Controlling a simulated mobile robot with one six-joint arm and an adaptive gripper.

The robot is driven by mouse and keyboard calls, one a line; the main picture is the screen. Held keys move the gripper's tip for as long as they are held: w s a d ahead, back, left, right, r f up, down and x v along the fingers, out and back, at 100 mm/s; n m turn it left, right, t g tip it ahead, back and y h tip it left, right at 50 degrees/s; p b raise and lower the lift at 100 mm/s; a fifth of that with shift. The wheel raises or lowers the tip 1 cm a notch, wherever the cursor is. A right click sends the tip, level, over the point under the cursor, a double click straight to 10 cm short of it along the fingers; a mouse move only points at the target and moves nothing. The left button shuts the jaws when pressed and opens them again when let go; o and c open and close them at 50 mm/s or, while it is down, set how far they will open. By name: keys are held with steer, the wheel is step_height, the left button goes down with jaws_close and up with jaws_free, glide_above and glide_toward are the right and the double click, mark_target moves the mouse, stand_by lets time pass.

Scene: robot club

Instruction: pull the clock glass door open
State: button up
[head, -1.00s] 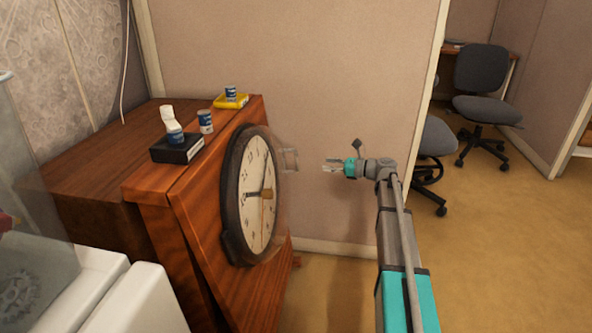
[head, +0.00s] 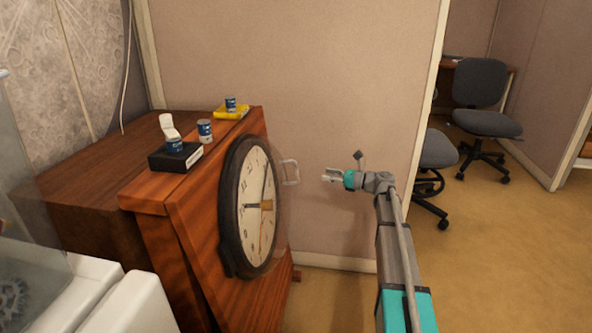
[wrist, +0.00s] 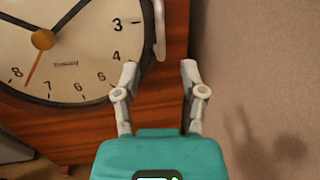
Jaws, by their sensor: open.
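The clock (head: 256,203) has a cream face and a dark round rim, set on the slanted front of a wooden cabinet. A clear glass door covers its face, and a pale loop handle (head: 290,172) sticks out at its right edge. My gripper (head: 326,176) is open and empty, to the right of the handle and apart from it. In the wrist view the clock face (wrist: 70,50) fills the upper left. The handle (wrist: 159,30) shows above and between my spread fingers (wrist: 157,75). I cannot tell from the wrist view how far away it is.
The wooden cabinet (head: 95,165) carries small cans, a black box (head: 176,157) and a yellow box (head: 231,112). A beige partition wall (head: 330,70) stands behind my gripper. White boxes (head: 120,300) sit at lower left. Office chairs (head: 480,95) stand at right; floor there is open.

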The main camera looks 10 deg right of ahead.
mark_target(296, 169)
steer(key=x, duration=1.2)
steer(key=shift+w, duration=0.1)
steer(key=shift+c, duration=0.3)
jaws_close()
